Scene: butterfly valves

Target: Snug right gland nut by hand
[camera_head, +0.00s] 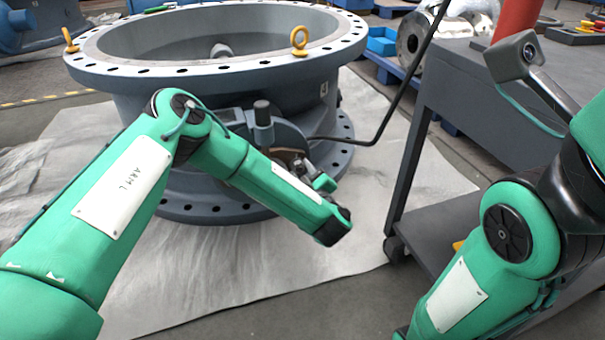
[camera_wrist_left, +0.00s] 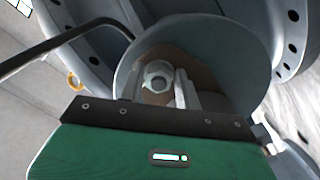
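The big grey butterfly valve (camera_head: 215,75) lies flat on a pale sheet, with its stem housing (camera_head: 285,135) facing me. My left arm reaches in front of it. My left gripper (camera_head: 300,163) is at the stem housing, small and partly hidden by my forearm. In the left wrist view, a round metal nut-like part (camera_wrist_left: 157,77) sits in a brownish recess of a grey round plate (camera_wrist_left: 245,65). Pale finger parts of my left gripper (camera_wrist_left: 172,92) reach up beside it; I cannot tell whether they touch or grip it. I cannot make out which gland nut this is. My right gripper is not seen.
A dark bent bar (camera_head: 400,85) runs from the housing up to the right. A grey wheeled cart (camera_head: 470,85) stands right of the valve. Yellow lifting eyes (camera_head: 299,41) stick up from the valve rim. The sheet (camera_head: 290,275) in front is clear.

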